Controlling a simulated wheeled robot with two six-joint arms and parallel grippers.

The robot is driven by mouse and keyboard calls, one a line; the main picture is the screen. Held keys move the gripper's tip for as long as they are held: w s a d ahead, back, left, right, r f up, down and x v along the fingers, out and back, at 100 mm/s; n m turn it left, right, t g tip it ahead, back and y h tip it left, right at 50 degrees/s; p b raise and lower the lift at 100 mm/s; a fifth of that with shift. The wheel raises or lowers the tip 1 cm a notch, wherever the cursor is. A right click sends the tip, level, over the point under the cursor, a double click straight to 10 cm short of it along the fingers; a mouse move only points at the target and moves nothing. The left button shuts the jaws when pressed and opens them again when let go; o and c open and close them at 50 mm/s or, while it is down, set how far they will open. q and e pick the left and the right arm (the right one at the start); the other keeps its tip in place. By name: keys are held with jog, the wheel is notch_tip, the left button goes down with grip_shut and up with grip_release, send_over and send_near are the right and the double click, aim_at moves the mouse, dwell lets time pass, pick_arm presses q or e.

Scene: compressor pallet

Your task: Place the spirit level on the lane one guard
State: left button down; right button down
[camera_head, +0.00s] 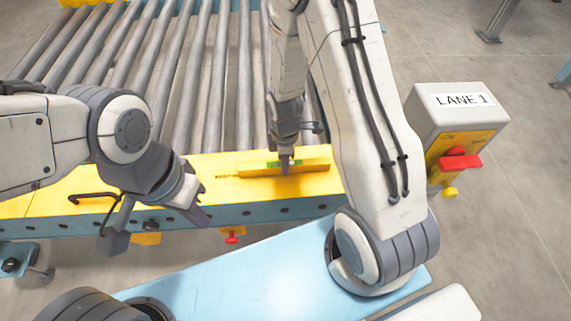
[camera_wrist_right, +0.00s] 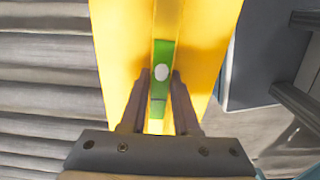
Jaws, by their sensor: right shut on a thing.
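The spirit level (camera_head: 314,165) is a yellow bar with a green vial. It lies lengthwise along the yellow lane one guard (camera_head: 190,172) at the near end of the roller conveyor. My right gripper (camera_head: 285,164) points down and is shut on the level's middle. In the right wrist view the fingers (camera_wrist_right: 158,105) sit on both sides of the green vial section (camera_wrist_right: 161,65), with the yellow guard below. The level looks at or very near the guard's surface; exact contact cannot be told. My left gripper (camera_head: 203,204) is empty, its fingers apart, at the guard's front edge.
A grey box labelled LANE 1 (camera_head: 455,110) with a red switch stands at the right. Rollers (camera_head: 160,80) stretch behind the guard. A black handle (camera_head: 94,197) sits on the guard's left part, and a red knob (camera_head: 231,237) hangs below its front.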

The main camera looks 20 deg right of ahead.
jog(key=shift+f, duration=0.2)
jog(key=c, duration=0.7)
grip_release()
jog(key=shift+o, duration=0.2)
jog(key=shift+r, duration=0.15)
notch_tip(320, 180, up, 12)
jog(key=p, duration=0.4)
jog(key=s+a+r+m, duration=0.3)
jog(key=s+a+r, duration=0.3)
jog(key=s, duration=0.3)
jog(key=s+a+r+m+y, duration=0.1)
jog(key=s+a+r+m, duration=0.3)
jog(key=s, duration=0.5)
notch_tip(320, 180, up, 4)
jog(key=shift+a+f+m, duration=0.1)
jog(key=shift+a+m, duration=0.2)
jog(key=shift+a, duration=0.9)
